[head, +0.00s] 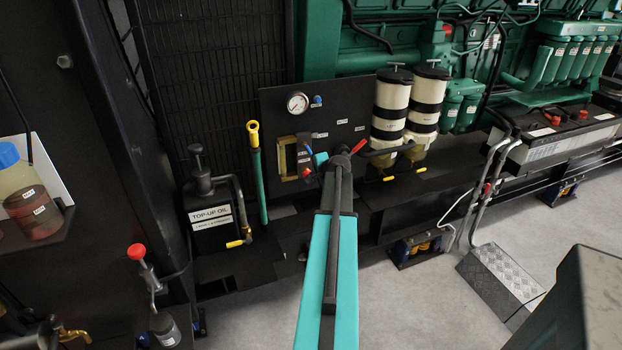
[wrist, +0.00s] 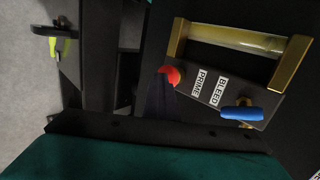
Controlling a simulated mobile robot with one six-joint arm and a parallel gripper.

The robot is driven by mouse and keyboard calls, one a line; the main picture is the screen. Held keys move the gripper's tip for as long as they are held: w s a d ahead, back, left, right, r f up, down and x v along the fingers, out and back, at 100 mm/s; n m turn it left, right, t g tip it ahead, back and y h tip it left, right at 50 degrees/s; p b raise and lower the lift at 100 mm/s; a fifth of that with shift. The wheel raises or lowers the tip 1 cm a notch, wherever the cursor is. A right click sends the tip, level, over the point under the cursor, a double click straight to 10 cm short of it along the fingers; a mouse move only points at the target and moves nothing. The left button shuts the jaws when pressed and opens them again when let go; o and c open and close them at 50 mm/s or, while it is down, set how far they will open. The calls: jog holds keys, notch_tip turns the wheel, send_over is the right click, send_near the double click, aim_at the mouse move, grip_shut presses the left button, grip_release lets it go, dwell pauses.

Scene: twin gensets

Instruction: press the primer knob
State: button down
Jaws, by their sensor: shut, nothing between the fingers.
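The primer knob is a small red knob (wrist: 172,75) beside the PRIME label in the wrist view. In the head view the red knob (head: 308,172) is low on the small panel right of the brass-framed sight glass (head: 287,158), close left of my arm's end. My gripper (head: 322,162) is at the far end of my teal arm, mostly hidden by it, and is shut and empty. Its fingertips are not clear in either view. I cannot tell whether they touch the knob; no press is visible.
A blue bleed lever (wrist: 242,113) sits beside the BLEED label, near the knob. Two filter bowls (head: 388,110) with a red lever (head: 358,146) stand right of my arm's end. A yellow-topped teal handle (head: 256,165) and an oil can (head: 210,205) are left.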

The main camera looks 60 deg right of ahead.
jog(key=shift+r, duration=0.1)
jog(key=s+a+f+b+v, duration=0.1)
jog(key=f+v, duration=0.1)
jog(key=v, duration=1)
jog(key=shift+s+a+b, duration=0.15)
jog(key=shift+s+b, duration=0.2)
jog(key=shift+s, duration=0.2)
dwell(0.5)
